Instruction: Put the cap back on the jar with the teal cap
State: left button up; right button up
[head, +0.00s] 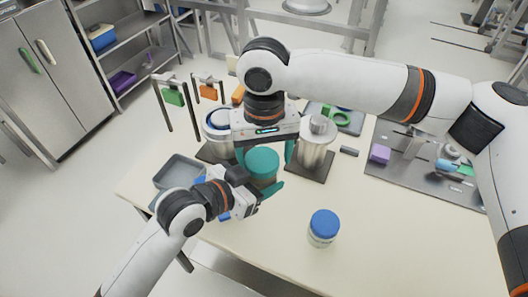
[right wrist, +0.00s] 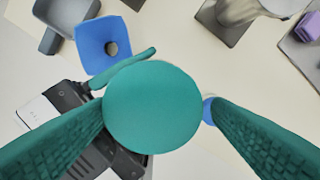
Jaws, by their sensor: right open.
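The teal cap (head: 262,162) shows between the teal fingers of my right gripper (head: 265,154), which points down and is open around it. In the right wrist view the round cap (right wrist: 152,107) fills the space between the right fingers. My left gripper (head: 254,190) reaches in low from the left, with one finger on the near side and one (right wrist: 125,70) on the far side below the cap. The jar body under the cap is hidden, so I cannot tell how the cap sits or whether the left fingers grip.
A jar with a blue cap (head: 323,228) stands at the front. A silver canister (head: 316,142) stands on a dark pad behind right. A grey tray (head: 180,168) and a blue holed piece (right wrist: 92,40) lie left. A purple block (head: 380,153) is right. The front right table is clear.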

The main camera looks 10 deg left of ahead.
pick_arm(q)
jog(key=shift+s+d+r, duration=0.1)
jog(key=shift+d+r, duration=0.05)
jog(key=shift+d, duration=0.1)
pick_arm(e)
jog(key=shift+s+a, duration=0.3)
jog(key=shift+a, duration=0.05)
jog(key=shift+r, duration=0.25)
pick_arm(q)
jog(key=shift+a, duration=0.15)
pick_arm(e)
notch_tip(320, 180, up, 12)
jog(key=shift+w+d+f, duration=0.25)
jog(key=shift+w, duration=0.1)
